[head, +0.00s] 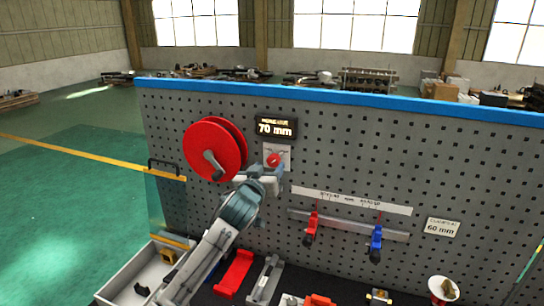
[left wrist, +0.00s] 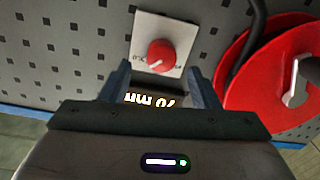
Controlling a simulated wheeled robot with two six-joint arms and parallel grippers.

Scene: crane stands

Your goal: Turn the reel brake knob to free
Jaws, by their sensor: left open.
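The reel brake knob (head: 273,160) is a small red round knob on a white plate (head: 284,152) on the pegboard, right of the red reel (head: 215,148). In the left wrist view the knob (left wrist: 161,56) has a pale pointer line, and its plate (left wrist: 143,24) carries lettering too small to read. My left gripper (head: 268,172) is just below and in front of the knob in the head view. In the left wrist view its two fingers (left wrist: 157,82) are apart, with the knob beyond and between their tips, seemingly untouched. My right gripper is not in view.
A dark display (head: 276,127) reading 70 mm sits above the knob. The reel's grey crank handle (head: 212,165) is close on the left. A ruler strip (head: 350,200) with red and blue clamps (head: 376,243) hangs to the right. Trays and parts (head: 236,272) lie below.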

